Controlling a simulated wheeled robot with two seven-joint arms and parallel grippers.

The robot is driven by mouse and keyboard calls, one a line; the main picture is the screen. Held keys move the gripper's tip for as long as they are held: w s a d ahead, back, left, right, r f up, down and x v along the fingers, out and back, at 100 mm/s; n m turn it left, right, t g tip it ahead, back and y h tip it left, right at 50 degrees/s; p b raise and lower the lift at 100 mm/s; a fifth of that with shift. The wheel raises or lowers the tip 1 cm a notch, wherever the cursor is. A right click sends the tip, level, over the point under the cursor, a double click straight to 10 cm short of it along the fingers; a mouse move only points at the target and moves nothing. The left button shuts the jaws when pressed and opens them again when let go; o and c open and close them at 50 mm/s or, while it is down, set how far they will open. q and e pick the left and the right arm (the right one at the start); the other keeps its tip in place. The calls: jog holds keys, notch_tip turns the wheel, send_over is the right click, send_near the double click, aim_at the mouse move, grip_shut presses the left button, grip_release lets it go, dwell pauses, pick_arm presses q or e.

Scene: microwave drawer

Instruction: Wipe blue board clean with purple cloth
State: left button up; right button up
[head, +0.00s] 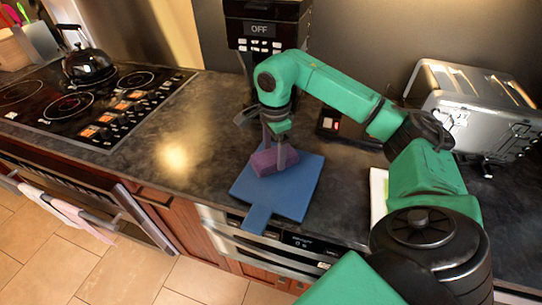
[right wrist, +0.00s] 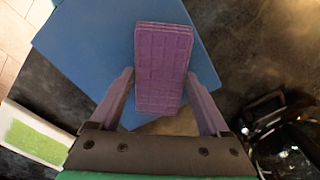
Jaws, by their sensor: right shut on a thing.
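The blue board (head: 297,190) lies flat on the dark counter, its handle pointing to the front edge. It also shows in the right wrist view (right wrist: 85,42). The purple folded cloth (head: 266,162) is at the board's left and back part, low over or on its surface; I cannot tell whether it touches. In the right wrist view the cloth (right wrist: 163,60) sits between the purple fingers. My right gripper (head: 276,150) points down from above and is shut on the cloth. No stain shows clearly on the visible board. My left gripper is out of view.
A coffee machine (head: 262,32) stands behind the board. A silver toaster (head: 478,105) is at the right. A white and green item (head: 378,192) lies right of the board. A stovetop (head: 75,105) with a black kettle (head: 88,66) is at the left. The counter between stove and board is clear.

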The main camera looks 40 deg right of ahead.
jog(key=shift+w+d+p, duration=0.25)
jog(key=shift+w+d, duration=0.25)
jog(key=shift+d, duration=0.4)
jog(key=shift+w+d+p, duration=0.2)
jog(key=shift+w+d, duration=0.3)
jog(key=shift+d, duration=0.4)
jog(key=shift+w+d, duration=0.2)
jog(key=shift+d, duration=0.15)
notch_tip(320, 180, up, 8)
jog(key=p, duration=0.7)
jog(key=shift+r, duration=0.1)
